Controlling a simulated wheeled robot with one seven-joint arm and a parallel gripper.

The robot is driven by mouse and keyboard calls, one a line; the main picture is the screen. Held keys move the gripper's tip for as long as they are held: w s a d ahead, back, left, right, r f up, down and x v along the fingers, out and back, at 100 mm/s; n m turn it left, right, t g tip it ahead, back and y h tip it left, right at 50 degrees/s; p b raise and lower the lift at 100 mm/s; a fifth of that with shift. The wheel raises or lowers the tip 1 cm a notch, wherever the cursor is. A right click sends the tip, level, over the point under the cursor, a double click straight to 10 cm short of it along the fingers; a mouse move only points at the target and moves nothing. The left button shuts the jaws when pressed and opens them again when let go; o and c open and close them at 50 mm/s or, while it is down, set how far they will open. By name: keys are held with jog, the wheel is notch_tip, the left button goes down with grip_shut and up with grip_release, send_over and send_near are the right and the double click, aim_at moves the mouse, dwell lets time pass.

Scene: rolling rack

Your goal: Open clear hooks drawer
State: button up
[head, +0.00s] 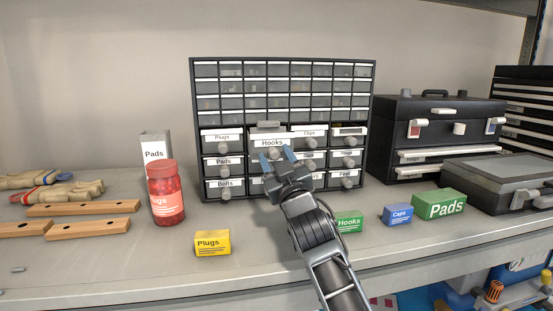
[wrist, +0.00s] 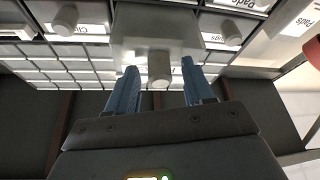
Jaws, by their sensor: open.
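The clear hooks drawer (head: 270,132), with a white label reading "Hooks", is in the top row of the larger drawers of the dark cabinet (head: 283,61). It stands out in front of its neighbours, so it is pulled partly open. In the wrist view the drawer (wrist: 150,25) also juts out, with its round grey knob (wrist: 159,68) facing my gripper. My gripper (head: 276,155) is open, with its blue fingers on either side of the knob. In the wrist view the fingertips of my gripper (wrist: 159,74) show gaps to the knob.
Closed labelled drawers surround it, including Plugs (head: 222,137) and Clips (head: 309,133). On the bench stand a red jar (head: 165,190), a yellow Plugs box (head: 212,242), a green Hooks box (head: 349,224) and a blue Caps box (head: 398,215). A black toolbox (head: 424,112) is right of the cabinet.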

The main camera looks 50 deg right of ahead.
jog(key=shift+c, duration=0.2)
grip_shut()
dwell(0.3)
